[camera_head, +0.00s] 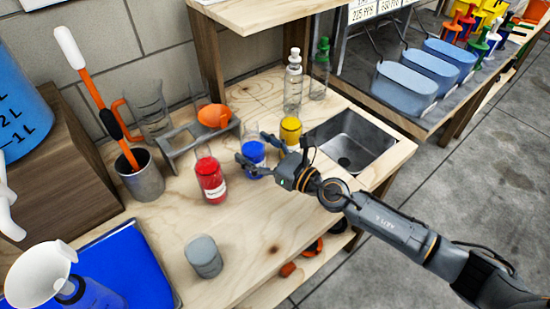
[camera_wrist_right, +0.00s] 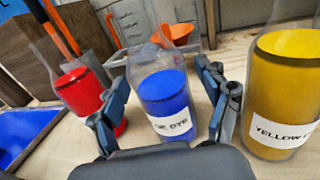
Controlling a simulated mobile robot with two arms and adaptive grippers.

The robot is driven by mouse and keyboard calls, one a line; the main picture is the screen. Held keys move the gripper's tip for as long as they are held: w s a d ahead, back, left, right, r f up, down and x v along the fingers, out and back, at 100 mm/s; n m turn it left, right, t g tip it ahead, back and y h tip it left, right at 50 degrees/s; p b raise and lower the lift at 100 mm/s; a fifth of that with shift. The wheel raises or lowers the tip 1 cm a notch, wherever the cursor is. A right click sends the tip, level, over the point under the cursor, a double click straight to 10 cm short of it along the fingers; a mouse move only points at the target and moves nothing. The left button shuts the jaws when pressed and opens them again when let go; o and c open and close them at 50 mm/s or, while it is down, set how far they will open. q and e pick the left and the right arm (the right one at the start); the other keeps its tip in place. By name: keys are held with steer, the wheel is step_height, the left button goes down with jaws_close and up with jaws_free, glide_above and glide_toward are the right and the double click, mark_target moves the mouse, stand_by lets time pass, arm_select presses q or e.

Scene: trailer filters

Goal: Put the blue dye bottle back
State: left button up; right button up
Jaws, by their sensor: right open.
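The blue dye bottle (camera_head: 253,155) stands upright on the wooden bench, between the red dye bottle (camera_head: 210,177) and the yellow dye bottle (camera_head: 290,132). My right gripper (camera_head: 253,154) is open, with its fingers around or close beside the blue bottle. In the right wrist view the blue bottle (camera_wrist_right: 165,103) is between the two open fingers (camera_wrist_right: 160,105), its label facing the gripper. The red bottle (camera_wrist_right: 82,92) is outside the finger on the left, the yellow bottle (camera_wrist_right: 280,95) outside the finger on the right. My left gripper is not in view.
A grey rack with an orange funnel (camera_head: 214,115) stands behind the bottles. A metal cup (camera_head: 142,178) with a brush stands at left, a grey cylinder (camera_head: 203,256) in front. A sink (camera_head: 350,142) is at right, with clear bottles (camera_head: 293,85) behind. The bench front is mostly bare.

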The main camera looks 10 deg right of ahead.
steer(key=b+v, duration=0.1)
steer(key=v, duration=0.2)
steer(key=b+v, duration=0.1)
steer(key=v, duration=0.3)
steer(key=b+v, duration=0.1)
steer(key=v, duration=0.2)
steer(key=shift+s+d+f, duration=0.1)
steer(key=shift+s+f, duration=0.05)
steer(key=shift+f, duration=0.2)
steer(key=shift+s+d+r, duration=0.25)
steer(key=shift+s+d, duration=0.2)
